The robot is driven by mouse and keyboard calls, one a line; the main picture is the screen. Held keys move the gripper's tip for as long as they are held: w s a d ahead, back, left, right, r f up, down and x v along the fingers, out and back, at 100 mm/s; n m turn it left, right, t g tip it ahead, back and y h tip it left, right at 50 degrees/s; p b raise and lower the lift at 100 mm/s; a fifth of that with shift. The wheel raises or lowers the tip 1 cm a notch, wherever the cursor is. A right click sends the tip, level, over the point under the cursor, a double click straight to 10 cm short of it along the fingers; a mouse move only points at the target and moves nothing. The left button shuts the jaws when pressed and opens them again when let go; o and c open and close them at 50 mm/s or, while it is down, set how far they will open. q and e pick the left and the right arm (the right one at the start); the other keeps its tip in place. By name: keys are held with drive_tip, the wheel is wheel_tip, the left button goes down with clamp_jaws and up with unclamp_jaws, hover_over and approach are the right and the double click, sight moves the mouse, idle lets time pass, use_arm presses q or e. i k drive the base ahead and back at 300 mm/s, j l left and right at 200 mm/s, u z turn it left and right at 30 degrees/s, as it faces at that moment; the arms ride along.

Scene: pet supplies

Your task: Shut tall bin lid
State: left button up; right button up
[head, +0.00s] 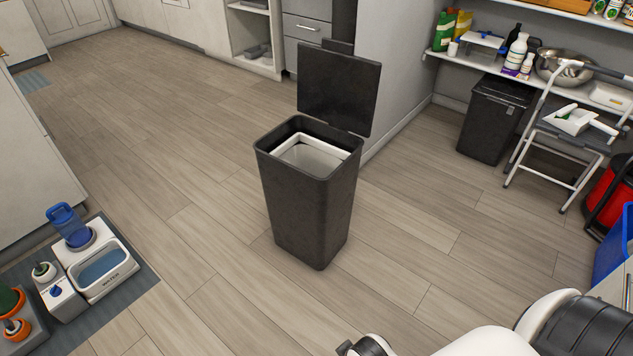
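The tall bin (310,205) is dark grey and stands upright on the wood floor in the middle of the head view. Its lid (338,88) is open and stands up almost vertically at the bin's back edge. A pale inner liner with a white rim (292,142) shows inside the open top. The inside bottom is hidden. White and black links of my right arm reach in at the bottom right, in front of the bin and apart from it. Neither gripper's fingers show; the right arm's end is cut off by the bottom edge. My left arm is not seen.
A shorter dark bin (492,120) stands shut under the shelf at right, beside a folding step stool (570,135). A grey mat (128,295) with a pet water fountain (100,268) lies at lower left. The floor around the tall bin is clear; a grey wall end (400,75) stands behind it.

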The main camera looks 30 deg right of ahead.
sight(338, 87)
drive_tip(key=i+l, duration=0.15)
drive_tip(key=l, duration=0.2)
drive_tip(key=i+l, duration=0.15)
drive_tip(key=l, duration=0.2)
drive_tip(key=i+l, duration=0.15)
drive_tip(key=l, duration=0.2)
drive_tip(key=i+l, duration=0.15)
drive_tip(key=l, duration=0.25)
drive_tip(key=j+u, duration=0.05)
